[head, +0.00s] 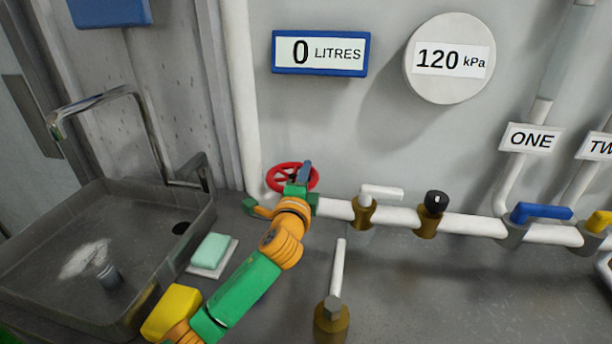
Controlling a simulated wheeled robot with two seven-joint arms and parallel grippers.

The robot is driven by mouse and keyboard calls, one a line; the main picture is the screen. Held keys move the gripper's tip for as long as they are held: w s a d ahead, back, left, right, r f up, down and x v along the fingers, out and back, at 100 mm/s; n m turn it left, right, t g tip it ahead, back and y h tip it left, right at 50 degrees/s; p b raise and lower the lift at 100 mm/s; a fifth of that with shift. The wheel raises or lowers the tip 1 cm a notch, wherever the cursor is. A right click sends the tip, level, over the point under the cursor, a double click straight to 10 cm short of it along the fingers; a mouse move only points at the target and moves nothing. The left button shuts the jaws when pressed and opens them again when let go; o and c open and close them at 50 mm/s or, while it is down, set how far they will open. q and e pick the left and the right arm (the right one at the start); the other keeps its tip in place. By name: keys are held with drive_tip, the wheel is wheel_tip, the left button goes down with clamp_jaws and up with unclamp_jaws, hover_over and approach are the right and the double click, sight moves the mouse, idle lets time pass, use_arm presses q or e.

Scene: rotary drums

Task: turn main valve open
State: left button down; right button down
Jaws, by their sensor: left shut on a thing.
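The red valve wheel (271,178) is at the left end of the white horizontal pipe (468,225), beside a vertical white pipe. My left gripper (303,174) is at the right side of the wheel and is shut on it. The gripper and wrist cover part of the wheel and the pipe behind it. The gauge (450,60) reads 120 kPa and the litres display (321,54) reads 0. My right gripper is not in view.
Right of the wheel are a white-handled valve (381,192), a black-knobbed valve (436,201) and a blue-handled valve (541,212) under ONE. A brass fitting with a white lever (337,270) stands in front. A sink (60,260) and green soap (211,249) are left.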

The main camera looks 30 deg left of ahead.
use_arm(q)
drive_tip(key=c, duration=0.8)
unclamp_jaws()
drive_tip(key=shift+o, duration=0.2)
drive_tip(key=b+v, duration=0.1)
drive_tip(key=v, duration=0.6)
